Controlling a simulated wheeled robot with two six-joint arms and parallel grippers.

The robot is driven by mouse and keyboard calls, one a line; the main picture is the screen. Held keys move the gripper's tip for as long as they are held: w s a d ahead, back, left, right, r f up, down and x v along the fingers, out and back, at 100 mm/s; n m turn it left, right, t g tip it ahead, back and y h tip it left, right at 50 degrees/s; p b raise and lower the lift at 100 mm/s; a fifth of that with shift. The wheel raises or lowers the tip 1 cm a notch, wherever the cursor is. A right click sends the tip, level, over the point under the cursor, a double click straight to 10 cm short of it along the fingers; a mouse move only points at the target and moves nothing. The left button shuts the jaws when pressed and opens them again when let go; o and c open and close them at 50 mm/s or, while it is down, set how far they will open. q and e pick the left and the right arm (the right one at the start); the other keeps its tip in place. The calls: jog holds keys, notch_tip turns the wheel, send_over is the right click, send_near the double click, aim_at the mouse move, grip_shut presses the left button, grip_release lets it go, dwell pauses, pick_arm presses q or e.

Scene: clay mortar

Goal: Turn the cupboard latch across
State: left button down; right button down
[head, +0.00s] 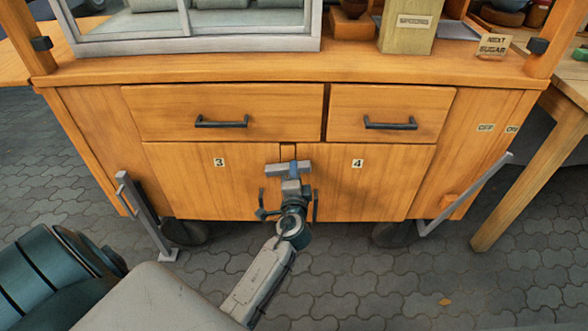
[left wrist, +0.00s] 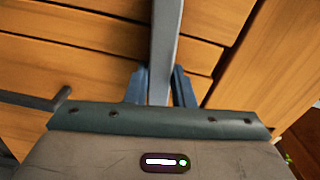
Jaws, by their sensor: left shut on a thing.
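The cupboard latch is a grey bar (head: 274,170) at the top of the seam between the doors marked 3 (head: 190,180) and 4 (head: 375,180). It lies roughly level across the seam in the head view. My left gripper (head: 293,169) is shut on the latch, reaching it from below and in front. In the left wrist view the latch (left wrist: 164,40) runs up the picture between the two blue fingers (left wrist: 160,88). The fingers and palm hide part of it. My right gripper is in neither view.
Two drawers with dark handles (head: 221,122) (head: 390,123) sit above the doors. Dark door handles (head: 261,200) (head: 316,205) flank the seam close to my gripper. Grey props (head: 150,220) (head: 465,195) stand at both sides. Paving is open in front.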

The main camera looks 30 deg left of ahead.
pick_arm(q)
jog(key=shift+f+m, duration=0.2)
jog(key=shift+m, duration=0.7)
jog(key=shift+p, duration=0.3)
jog(key=c, duration=1.2)
grip_release()
jog(key=shift+c, duration=0.2)
jog(key=v, duration=1.1)
jog(key=shift+a, duration=0.1)
jog(key=shift+w, duration=0.1)
